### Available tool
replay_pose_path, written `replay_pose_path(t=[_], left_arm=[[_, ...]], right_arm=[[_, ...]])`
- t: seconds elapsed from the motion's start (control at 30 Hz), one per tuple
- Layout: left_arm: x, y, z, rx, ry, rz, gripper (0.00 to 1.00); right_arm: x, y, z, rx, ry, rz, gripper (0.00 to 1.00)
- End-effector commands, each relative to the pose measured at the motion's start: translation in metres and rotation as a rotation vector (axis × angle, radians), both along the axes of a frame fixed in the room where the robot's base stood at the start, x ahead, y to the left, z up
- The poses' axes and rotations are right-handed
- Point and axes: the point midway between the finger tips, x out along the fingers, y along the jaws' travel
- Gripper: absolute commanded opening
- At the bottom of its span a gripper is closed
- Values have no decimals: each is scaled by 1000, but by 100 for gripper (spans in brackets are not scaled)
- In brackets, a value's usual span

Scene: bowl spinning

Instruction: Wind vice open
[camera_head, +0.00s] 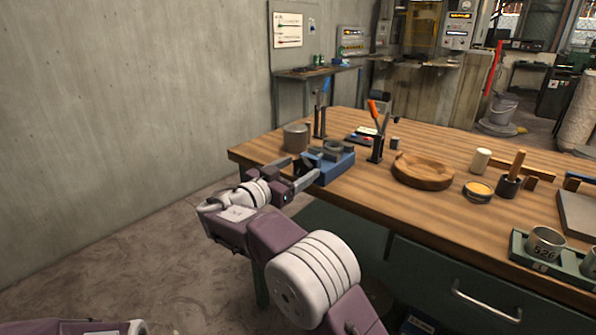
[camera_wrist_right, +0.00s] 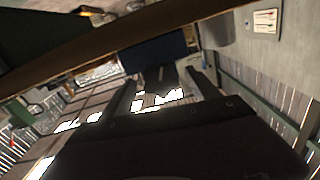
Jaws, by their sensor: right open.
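The blue vice (camera_head: 328,165) stands at the left front corner of the wooden workbench, with grey jaws on top. Its blue body also shows in the right wrist view (camera_wrist_right: 160,52), beyond my fingers. My right gripper (camera_head: 305,172) is open at the front of the vice, its fingers reaching toward the vice's near side. In the right wrist view the two dark fingers (camera_wrist_right: 165,82) stand apart. I cannot tell whether they touch a handle between them. My left gripper is not in view; only a piece of my left arm shows at the bottom left.
A grey metal cup (camera_head: 296,137) stands just behind the vice. Upright tools with blue and orange handles (camera_head: 376,135) stand near it. A wooden bowl (camera_head: 422,171) is to the right on the workbench (camera_head: 440,212). A green tray (camera_head: 545,265) with metal cups is at the front right.

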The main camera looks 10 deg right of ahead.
Motion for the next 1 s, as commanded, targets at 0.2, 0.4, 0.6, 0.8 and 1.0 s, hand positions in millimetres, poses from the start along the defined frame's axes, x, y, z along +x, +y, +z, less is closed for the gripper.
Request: replay_pose_path(t=[0.2,0.4,0.6,0.8,1.0], left_arm=[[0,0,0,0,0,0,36],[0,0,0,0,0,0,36],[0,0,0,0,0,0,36],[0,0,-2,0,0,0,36],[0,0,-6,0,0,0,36]], right_arm=[[3,-3,0,-1,1,1,70],[3,-3,0,-1,1,0,37],[2,-3,0,-1,2,1,8],[2,-3,0,-23,30,1,8],[2,-3,-1,-94,121,1,8]])
